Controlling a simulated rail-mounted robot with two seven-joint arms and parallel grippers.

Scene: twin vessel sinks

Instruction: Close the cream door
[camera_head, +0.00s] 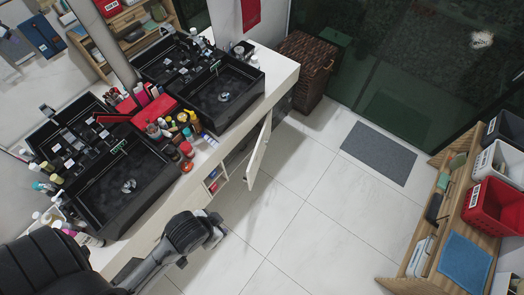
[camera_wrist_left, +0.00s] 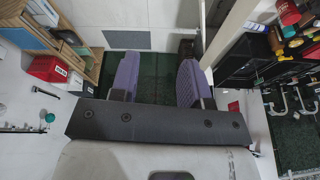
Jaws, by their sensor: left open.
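The cream door (camera_head: 259,151) is a narrow panel on the front of the vanity. It stands open in the head view, swung out over the floor tiles. My left gripper (camera_head: 216,236) is low in front of the vanity, to the lower left of the door and apart from it. In the left wrist view my left gripper (camera_wrist_left: 159,78) shows two purple-padded fingers spread wide with nothing between them. A pale panel beside the right finger in that view may be the door; I cannot tell for sure. My right gripper is not in view.
The vanity counter (camera_head: 278,72) carries two black sinks (camera_head: 122,187) and many bottles. An open cubby (camera_head: 213,181) sits left of the door. A wicker basket (camera_head: 307,67) stands at the far end. The tiled floor (camera_head: 305,205) is clear up to the wooden shelf (camera_head: 452,205).

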